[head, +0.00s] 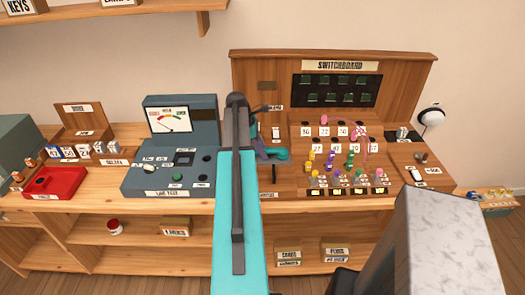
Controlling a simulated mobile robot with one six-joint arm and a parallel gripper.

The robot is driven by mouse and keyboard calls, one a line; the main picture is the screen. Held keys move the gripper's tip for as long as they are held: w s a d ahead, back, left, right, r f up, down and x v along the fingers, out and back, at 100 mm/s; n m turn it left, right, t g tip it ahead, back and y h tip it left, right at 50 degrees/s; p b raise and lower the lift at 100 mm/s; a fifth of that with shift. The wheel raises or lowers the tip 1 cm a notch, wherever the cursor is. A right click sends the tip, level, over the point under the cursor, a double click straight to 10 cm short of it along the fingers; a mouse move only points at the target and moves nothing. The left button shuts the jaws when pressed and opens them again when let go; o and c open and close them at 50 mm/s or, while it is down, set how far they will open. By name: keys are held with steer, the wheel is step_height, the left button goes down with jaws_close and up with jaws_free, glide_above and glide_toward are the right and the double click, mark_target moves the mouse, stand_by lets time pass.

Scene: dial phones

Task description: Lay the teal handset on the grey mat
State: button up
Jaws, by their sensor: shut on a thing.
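The teal handset (276,154) shows in the head view just right of my arm, in front of the left part of the switchboard. Its left part is hidden behind the arm. My gripper (260,148) is mostly hidden behind my arm link, with only a small dark part showing. It is shut on the handset. I cannot tell whether the handset touches the worktop. I cannot make out a grey mat; my arm covers part of the worktop.
The wooden switchboard (250,73) stands behind, with coloured plugs and cords on its desk. A blue-grey meter box (152,182) is left of my arm. A red tray (54,183) lies farther left. A white round lamp (433,117) stands at the right.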

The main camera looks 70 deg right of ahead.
steer(key=o, duration=1)
steer(key=shift+f, duration=0.1)
steer(key=shift+r, duration=0.2)
steer(key=b+v, duration=0.2)
steer(key=v, duration=0.8)
steer(key=shift+b, duration=0.35)
steer(key=shift+v, duration=0.95)
steer(key=shift+r, duration=0.1)
